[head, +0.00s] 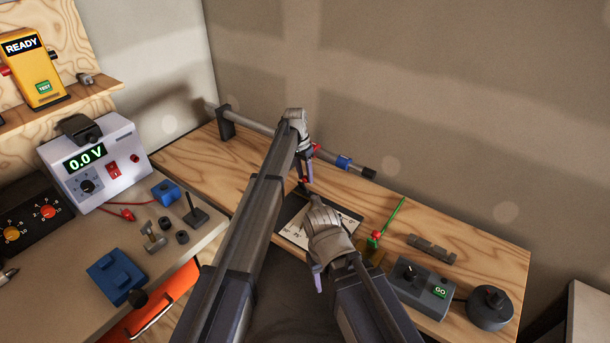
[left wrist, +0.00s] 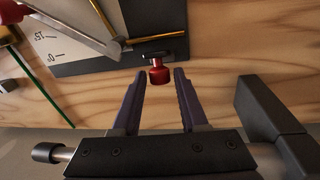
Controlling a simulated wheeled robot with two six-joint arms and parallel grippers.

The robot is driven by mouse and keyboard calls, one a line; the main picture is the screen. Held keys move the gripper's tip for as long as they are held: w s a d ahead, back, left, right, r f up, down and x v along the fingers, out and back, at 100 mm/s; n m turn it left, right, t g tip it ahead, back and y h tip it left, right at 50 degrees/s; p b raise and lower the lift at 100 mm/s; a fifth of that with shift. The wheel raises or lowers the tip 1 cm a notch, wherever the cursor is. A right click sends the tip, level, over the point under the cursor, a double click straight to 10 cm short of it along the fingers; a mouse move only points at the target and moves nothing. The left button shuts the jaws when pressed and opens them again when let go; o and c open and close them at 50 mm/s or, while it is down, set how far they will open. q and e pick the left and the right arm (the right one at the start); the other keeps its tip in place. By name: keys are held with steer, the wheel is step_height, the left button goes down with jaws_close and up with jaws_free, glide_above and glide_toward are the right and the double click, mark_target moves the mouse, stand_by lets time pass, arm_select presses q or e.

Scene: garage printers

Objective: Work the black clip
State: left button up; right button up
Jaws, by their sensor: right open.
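In the left wrist view, a small black piece (left wrist: 153,56), which may be the black clip, sits at the edge of a dark board (left wrist: 100,62) with a white scale. A red knob (left wrist: 158,76) is beside it. My left gripper (left wrist: 160,73) is open, its two purple fingers on either side of the red knob with gaps visible. In the head view the left gripper (head: 304,178) is above the board's far edge, and the clip is too small to make out. My right gripper (head: 317,280) is open over the board's near side.
A rod (head: 263,128) with a blue collar (head: 343,162) runs along the wall behind the left gripper. A green stick (head: 392,215), a grey GO box (head: 419,289) and a round black knob (head: 490,307) stand to the right. A voltmeter (head: 118,145) stands at left.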

arm_select(q)
steer(key=shift+o, duration=1.2)
steer(key=r+p, duration=0.5)
steer(key=a+r+p, duration=0.1)
steer(key=r+p, duration=0.2)
steer(key=shift+w, duration=0.15)
steer(key=shift+f, duration=0.1)
